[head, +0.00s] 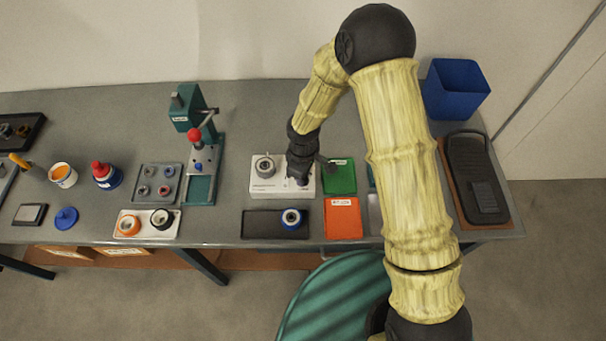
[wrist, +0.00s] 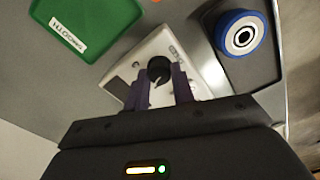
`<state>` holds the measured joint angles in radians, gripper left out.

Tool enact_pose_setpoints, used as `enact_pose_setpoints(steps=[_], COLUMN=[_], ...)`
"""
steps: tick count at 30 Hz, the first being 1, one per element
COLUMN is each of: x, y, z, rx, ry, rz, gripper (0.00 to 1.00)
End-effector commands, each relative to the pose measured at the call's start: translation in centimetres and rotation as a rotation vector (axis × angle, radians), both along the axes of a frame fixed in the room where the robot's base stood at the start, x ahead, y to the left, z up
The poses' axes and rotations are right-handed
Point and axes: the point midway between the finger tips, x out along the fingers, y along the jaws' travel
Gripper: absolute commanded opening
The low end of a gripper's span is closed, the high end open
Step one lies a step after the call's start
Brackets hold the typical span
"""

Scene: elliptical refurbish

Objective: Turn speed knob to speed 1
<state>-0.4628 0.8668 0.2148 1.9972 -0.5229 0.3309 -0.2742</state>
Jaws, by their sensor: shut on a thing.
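The white control box (head: 266,187) stands on the table, and its panel also shows in the wrist view (wrist: 205,70). The black speed knob (wrist: 158,66) has a light pointer line and sits on the box. My gripper (wrist: 159,82) is shut on the knob, with a purple finger on either side of it. In the head view my gripper (head: 301,181) is over the right part of the box and hides the knob. I cannot read the speed marks around it.
A green tray (head: 340,177) and an orange tray (head: 342,218) lie right of the box. A dark tray (head: 262,225) with a blue-rimmed wheel (head: 292,218) lies in front. A green press (head: 201,150) stands to the left. A blue bin (head: 455,90) stands at the back right.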

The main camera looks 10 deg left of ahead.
Motion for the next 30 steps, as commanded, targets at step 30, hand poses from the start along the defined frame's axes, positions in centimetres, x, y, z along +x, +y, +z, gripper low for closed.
enact_pose_setpoints(steps=[30], x=[0.09], y=[-0.02], z=[0.06], rx=[0.0], ry=[-0.002], rz=[0.447], gripper=[0.02])
